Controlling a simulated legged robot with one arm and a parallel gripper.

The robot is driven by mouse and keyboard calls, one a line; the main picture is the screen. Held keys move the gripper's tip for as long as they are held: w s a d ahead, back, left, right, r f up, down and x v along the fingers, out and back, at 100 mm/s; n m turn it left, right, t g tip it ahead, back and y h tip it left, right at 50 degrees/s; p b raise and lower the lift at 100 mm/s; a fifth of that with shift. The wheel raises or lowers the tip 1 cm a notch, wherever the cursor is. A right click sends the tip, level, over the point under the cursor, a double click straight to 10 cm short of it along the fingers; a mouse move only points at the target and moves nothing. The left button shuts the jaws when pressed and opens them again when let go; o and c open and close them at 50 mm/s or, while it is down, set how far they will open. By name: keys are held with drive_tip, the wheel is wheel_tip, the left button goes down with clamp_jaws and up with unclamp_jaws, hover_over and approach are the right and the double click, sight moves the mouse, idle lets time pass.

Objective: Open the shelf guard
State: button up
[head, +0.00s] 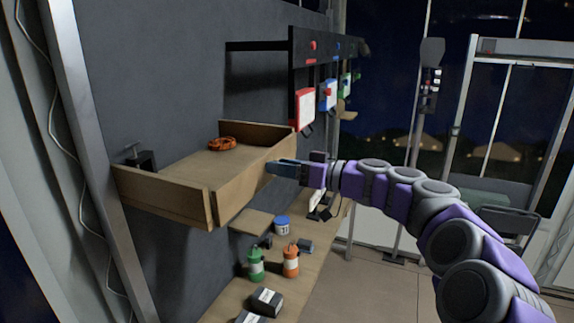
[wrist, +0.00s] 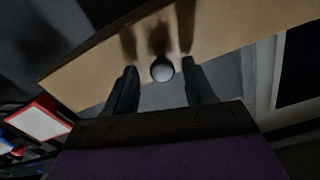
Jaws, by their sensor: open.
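The shelf guard (head: 240,185) is a tan wooden board along the front of a wall shelf in the head view. It stands upright beside another low board (head: 160,198) at the shelf's left end. In the wrist view the guard (wrist: 240,35) crosses the top as a slanted tan board. A round grey knob (wrist: 162,71) on it shows between my fingers. My gripper (head: 272,167) is at the guard's outer face, near its right part. In the wrist view my gripper (wrist: 160,75) is open, one finger on each side of the knob. Finger contact with the knob cannot be told.
An orange ring-like object (head: 222,144) lies on the shelf. Below is a wooden counter (head: 228,290) with green (head: 256,265) and orange (head: 291,261) bottles and dark boxes. Red, blue and green framed panels (head: 305,108) hang on the wall behind. Open floor (head: 375,285) lies to the right.

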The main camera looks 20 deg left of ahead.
drive_tip(key=shift+a+f, duration=0.1)
drive_tip(key=shift+a, duration=0.7)
drive_tip(key=shift+d, duration=0.3)
drive_tip(key=shift+c, duration=0.4)
drive_tip(key=shift+d, duration=0.45)
drive_tip(key=c, duration=0.3)
drive_tip(key=shift+s, duration=0.1)
clamp_jaws()
